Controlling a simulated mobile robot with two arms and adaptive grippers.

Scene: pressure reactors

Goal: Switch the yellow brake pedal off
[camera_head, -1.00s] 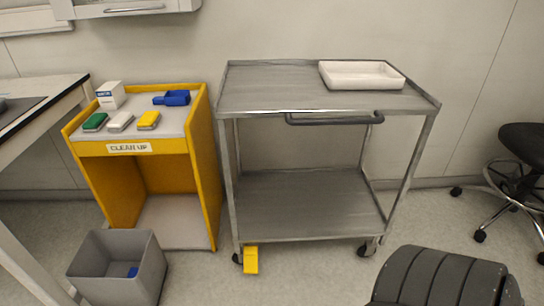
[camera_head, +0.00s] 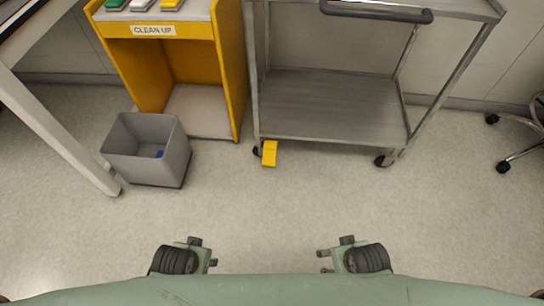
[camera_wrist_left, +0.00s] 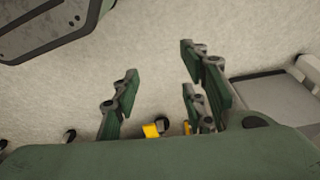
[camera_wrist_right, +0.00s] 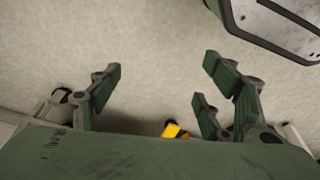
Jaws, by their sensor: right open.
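The yellow brake pedal (camera_head: 270,153) sits at the front left caster of the grey metal trolley (camera_head: 335,105) and slopes down towards the floor. Whether it is on or off I cannot tell. It also shows small and partly covered in the left wrist view (camera_wrist_left: 151,131) and the right wrist view (camera_wrist_right: 174,130). My right gripper (camera_wrist_right: 160,78) is open and empty, its green fingers spread over bare floor, well apart from the pedal. My left gripper (camera_wrist_left: 160,70) is also open and empty. Both hang low at the bottom of the head view.
A grey bin (camera_head: 150,150) stands on the floor left of the trolley, before the yellow clean-up cabinet (camera_head: 240,70). A table leg (camera_head: 60,135) stands at the far left, and a wheeled chair (camera_head: 515,150) at the right. The floor before the trolley is clear.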

